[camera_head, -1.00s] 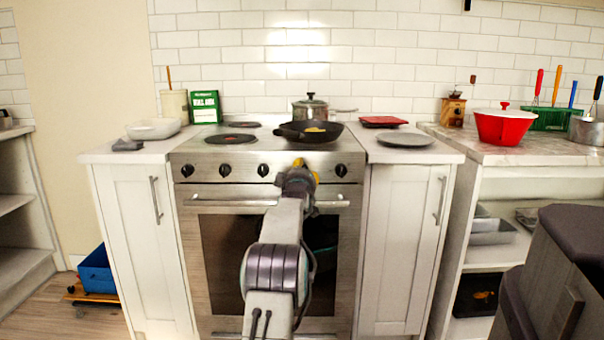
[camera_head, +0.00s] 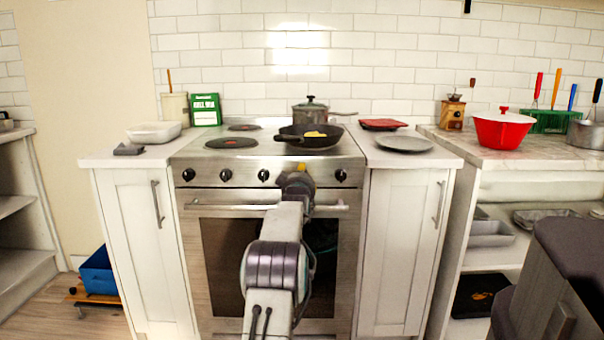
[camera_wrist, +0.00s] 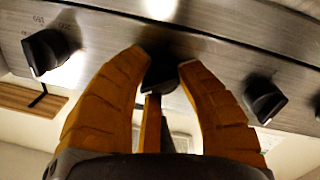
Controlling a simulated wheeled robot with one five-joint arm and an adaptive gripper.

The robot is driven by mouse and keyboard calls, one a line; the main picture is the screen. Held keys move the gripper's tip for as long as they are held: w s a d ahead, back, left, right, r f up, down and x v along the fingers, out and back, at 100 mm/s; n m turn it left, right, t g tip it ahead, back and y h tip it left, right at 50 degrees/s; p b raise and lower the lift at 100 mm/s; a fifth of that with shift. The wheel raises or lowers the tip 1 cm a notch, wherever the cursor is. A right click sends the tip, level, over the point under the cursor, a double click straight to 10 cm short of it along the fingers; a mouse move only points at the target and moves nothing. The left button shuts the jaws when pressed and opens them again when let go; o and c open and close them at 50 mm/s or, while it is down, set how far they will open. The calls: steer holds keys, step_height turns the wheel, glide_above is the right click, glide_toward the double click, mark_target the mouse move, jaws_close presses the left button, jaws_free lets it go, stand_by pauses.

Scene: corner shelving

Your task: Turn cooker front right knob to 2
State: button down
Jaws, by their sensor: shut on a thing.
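The steel cooker (camera_head: 330,172) stands in the middle of the head view, with a row of black knobs along its front panel. My gripper (camera_head: 299,172) is up against this panel and hides one knob, between the knob (camera_head: 263,175) on its left and the rightmost knob (camera_head: 341,175). In the wrist view, the orange fingers of my gripper (camera_wrist: 163,70) are closed around a black knob (camera_wrist: 160,78), one fingertip on each side. Other knobs show to the left (camera_wrist: 45,52) and right (camera_wrist: 264,100). The held knob's pointer and marking cannot be read.
A black frying pan (camera_head: 318,141) with yellow food sits on the hob, and a lidded pot (camera_head: 311,112) stands behind it. The oven handle (camera_head: 230,207) runs just below the knobs. White cabinets (camera_head: 400,245) flank the cooker.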

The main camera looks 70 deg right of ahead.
steer(key=shift+m+p, duration=0.6)
steer(key=shift+m, duration=1.5)
steer(key=shift+f, duration=0.1)
steer(key=c, duration=0.8)
jaws_free()
steer(key=shift+w, duration=0.1)
steer(key=shift+a, duration=0.15)
steer(key=v, duration=1.1)
steer(key=shift+a+r, duration=0.25)
steer(key=shift+a, duration=0.05)
